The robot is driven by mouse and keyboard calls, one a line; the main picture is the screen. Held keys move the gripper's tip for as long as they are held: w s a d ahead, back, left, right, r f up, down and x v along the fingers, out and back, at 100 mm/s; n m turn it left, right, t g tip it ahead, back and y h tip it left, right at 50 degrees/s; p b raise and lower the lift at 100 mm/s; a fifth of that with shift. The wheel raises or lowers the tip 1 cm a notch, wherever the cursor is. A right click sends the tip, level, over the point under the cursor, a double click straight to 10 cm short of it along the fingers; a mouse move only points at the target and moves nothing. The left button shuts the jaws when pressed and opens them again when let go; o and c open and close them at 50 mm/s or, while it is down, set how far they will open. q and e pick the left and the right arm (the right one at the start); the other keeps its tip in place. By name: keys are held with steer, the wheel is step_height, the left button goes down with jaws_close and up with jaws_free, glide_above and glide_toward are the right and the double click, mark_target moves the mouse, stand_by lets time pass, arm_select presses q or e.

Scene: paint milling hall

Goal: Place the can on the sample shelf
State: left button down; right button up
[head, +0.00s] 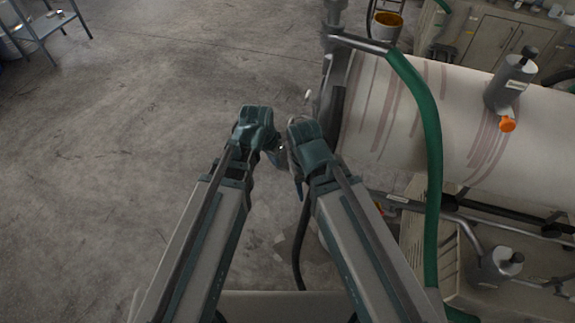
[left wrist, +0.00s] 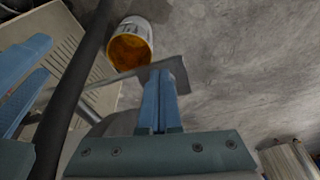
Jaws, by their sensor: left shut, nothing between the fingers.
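My left gripper (head: 274,156) is low in the middle of the head view, over bare floor. In the left wrist view its two blue fingers (left wrist: 159,98) lie together, with nothing between them. My right gripper (head: 298,188) is close beside it; in the left wrist view two blue fingers (left wrist: 26,85) at the left edge stand apart and look empty. I cannot pick out the task's can for certain. A metal shelf unit (head: 47,27) at the far top left of the head view may be the sample shelf; its top is only partly visible.
A large white striped drum (head: 435,110) with pipes and a green hose (head: 431,150) stands close on the right. A bucket with orange inside (head: 387,27) is behind it; a similar bucket shows in the left wrist view (left wrist: 130,45). The concrete floor at left is clear.

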mark_target(288, 161)
arm_select(q)
steer(key=shift+w+f, duration=0.2)
steer(key=shift+w, duration=0.4)
steer(key=shift+f, duration=0.1)
steer(key=w+d+f+b, duration=0.1)
steer(key=f+b, duration=0.2)
steer(key=w+d+f+b, duration=0.1)
steer(key=w+f+b, duration=0.1)
steer(key=f+b, duration=0.1)
steer(key=w+d+f+b, duration=0.1)
steer(key=f+b, duration=0.2)
steer(key=shift+w+d+f+b, duration=0.15)
steer(key=shift+w+b, duration=0.2)
steer(key=shift+w, duration=0.05)
steer(key=shift+w+d, duration=0.3)
steer(key=shift+w, duration=0.1)
steer(key=shift+w+d, duration=0.75)
steer(key=shift+w, duration=0.25)
steer(key=shift+s+a, duration=0.1)
